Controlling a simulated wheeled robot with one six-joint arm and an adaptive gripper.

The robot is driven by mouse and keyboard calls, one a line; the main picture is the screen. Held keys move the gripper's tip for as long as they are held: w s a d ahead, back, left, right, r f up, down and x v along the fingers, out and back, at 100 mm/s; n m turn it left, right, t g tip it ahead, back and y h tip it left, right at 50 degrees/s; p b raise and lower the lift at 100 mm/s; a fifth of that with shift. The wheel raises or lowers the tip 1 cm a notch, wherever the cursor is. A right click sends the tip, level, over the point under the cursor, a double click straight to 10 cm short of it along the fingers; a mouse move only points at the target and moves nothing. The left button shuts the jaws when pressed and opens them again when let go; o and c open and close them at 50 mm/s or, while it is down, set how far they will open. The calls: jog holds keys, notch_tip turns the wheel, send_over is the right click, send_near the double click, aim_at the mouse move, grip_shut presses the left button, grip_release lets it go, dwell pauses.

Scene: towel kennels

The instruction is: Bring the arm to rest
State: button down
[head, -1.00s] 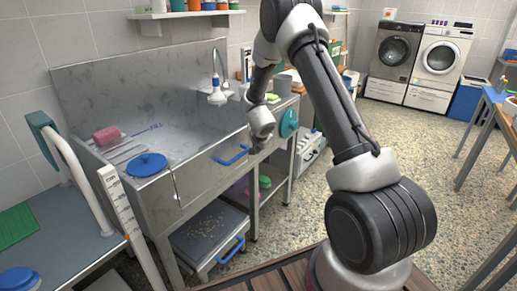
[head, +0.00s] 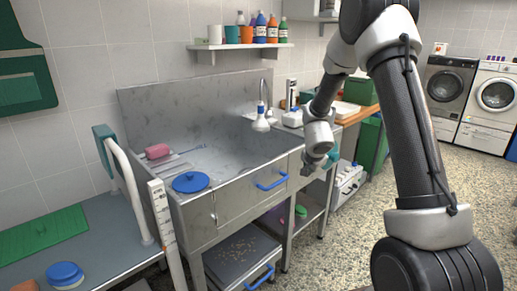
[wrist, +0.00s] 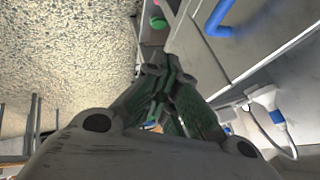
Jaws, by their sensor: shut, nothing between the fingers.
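My arm rises at the right of the head view and bends down toward the front of the steel tub. My gripper (wrist: 163,85) shows in the wrist view with its dark green fingers together and nothing between them. In the head view the gripper (head: 309,170) is small and partly hidden by the wrist. It hangs just off the right part of the tub's front, near the blue handle (head: 271,180). I cannot tell whether it touches the tub.
The steel tub (head: 160,100) holds a pink item (head: 157,151) and a blue lid (head: 190,182). A sprayer (head: 261,120) stands at its back. A grey table (head: 110,235) is at left. Washing machines (head: 493,95) stand far right, with open speckled floor before them.

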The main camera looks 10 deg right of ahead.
jog(key=s+a+n+g+y, duration=0.1)
jog(key=s+a+n+y, duration=0.25)
jog(key=s+a, duration=0.2)
jog(key=s+a+r+n+g+y, duration=0.3)
jog(key=s+r, duration=0.4)
jog(key=s, duration=0.3)
jog(key=s+d+r+n+h, duration=0.2)
jog(key=s+d+r+n, duration=0.1)
jog(key=s+r, duration=0.5)
jog(key=s+d+r+n+t+h, duration=0.1)
jog(key=s+d+r+n+h, duration=0.1)
jog(key=s+r, duration=0.7)
jog(key=s+d+n, duration=0.1)
jog(key=s+d, duration=0.1)
jog(key=s, duration=0.4)
jog(key=shift+d, duration=0.4)
